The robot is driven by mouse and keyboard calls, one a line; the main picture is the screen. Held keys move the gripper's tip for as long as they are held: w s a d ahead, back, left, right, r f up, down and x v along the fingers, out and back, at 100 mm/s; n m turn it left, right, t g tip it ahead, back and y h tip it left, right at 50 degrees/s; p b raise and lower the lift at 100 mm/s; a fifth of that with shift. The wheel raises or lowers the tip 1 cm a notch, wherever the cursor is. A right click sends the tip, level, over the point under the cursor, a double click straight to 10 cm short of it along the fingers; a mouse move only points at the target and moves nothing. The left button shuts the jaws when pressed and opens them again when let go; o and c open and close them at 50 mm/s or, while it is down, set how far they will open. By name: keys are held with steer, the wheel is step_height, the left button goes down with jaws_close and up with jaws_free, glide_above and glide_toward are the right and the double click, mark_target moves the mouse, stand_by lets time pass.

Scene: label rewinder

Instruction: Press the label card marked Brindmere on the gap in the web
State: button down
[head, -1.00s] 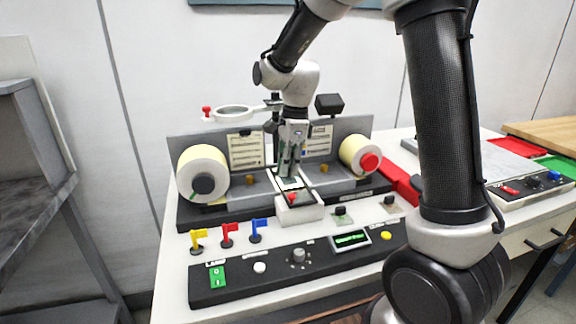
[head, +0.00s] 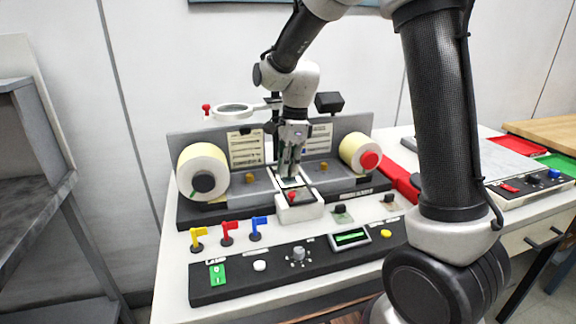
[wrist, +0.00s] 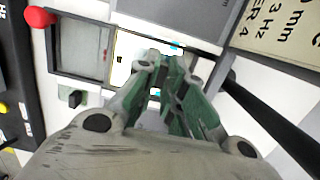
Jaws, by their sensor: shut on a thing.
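My gripper (head: 289,174) is pointed down over the small white splice station in the middle of the rewinder. In the wrist view its green-padded fingers (wrist: 163,66) are close together, with their tips at a bright white lit patch (wrist: 124,55) edged in yellow. The thing between the fingers is mostly hidden; I take it for the label card, but no Brindmere marking is readable. Small cyan and red specks show by the tips. The web gap is washed out or hidden under the gripper. Whether the card touches the web I cannot tell.
Label rolls stand left (head: 203,171) and right (head: 360,153). A ring magnifier (head: 235,109) is behind my gripper. A red knob (head: 292,196) sits in front of it, also in the wrist view (wrist: 39,17). Flag levers (head: 228,232) and a control panel (head: 250,280) lie nearer.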

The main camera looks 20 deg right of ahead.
stand_by(0.6)
steer(key=shift+r, duration=4.2)
